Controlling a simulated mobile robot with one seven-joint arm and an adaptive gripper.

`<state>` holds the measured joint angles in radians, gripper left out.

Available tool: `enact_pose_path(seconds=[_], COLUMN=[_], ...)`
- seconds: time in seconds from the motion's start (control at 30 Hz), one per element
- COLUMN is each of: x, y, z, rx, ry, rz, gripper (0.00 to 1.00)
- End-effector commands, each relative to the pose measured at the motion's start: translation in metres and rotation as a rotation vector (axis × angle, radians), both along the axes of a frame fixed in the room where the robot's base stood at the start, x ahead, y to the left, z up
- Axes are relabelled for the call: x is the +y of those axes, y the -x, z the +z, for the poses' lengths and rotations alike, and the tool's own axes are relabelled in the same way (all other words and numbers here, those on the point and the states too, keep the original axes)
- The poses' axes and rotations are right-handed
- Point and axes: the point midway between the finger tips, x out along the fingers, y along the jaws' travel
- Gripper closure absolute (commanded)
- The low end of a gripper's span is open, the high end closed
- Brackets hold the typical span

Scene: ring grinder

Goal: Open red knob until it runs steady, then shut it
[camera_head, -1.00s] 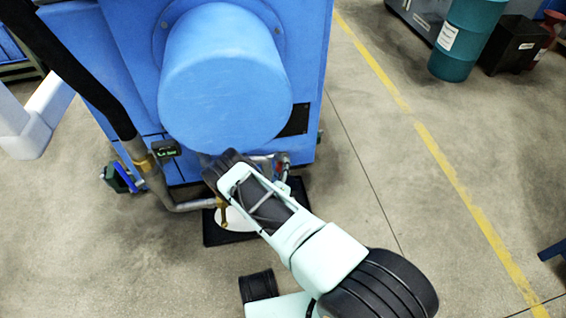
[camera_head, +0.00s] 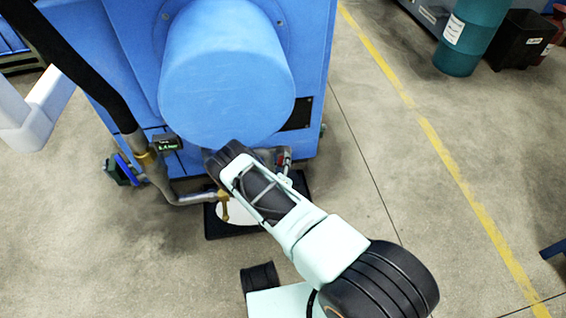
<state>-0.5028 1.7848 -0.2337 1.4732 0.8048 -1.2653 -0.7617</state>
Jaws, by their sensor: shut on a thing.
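My arm reaches up and left to the low front of the blue machine (camera_head: 110,75), just under its round drum (camera_head: 228,85). The arm's dark end covers what lies behind it, and I do not see my gripper's fingers. A small red part (camera_head: 287,157) shows on the pipework right of my wrist; I cannot tell whether it is the red knob. A brass spout (camera_head: 224,205) points down over a white round surface (camera_head: 238,213) on a black tray (camera_head: 214,227). I cannot make out a stream. A small display (camera_head: 166,142) shows green characters too small to read surely.
A black hose (camera_head: 85,80) and a metal pipe (camera_head: 165,190) run down the left side. A white structure (camera_head: 38,120) stands at far left. A teal drum (camera_head: 470,35) and a black bin (camera_head: 518,45) are at upper right. The floor right of the machine is clear.

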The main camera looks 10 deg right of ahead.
Motion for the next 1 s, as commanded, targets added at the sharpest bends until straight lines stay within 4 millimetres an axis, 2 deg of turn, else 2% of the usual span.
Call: enact_pose_path(seconds=[0.37,1.0], x=[-0.0015,-0.0034], y=[-0.0004,-0.0008], z=[0.0023,0.0021], rx=[0.001,-0.002], ry=[-0.156,-0.751], rz=[-0.001,-0.003], gripper=[0.95,0.95])
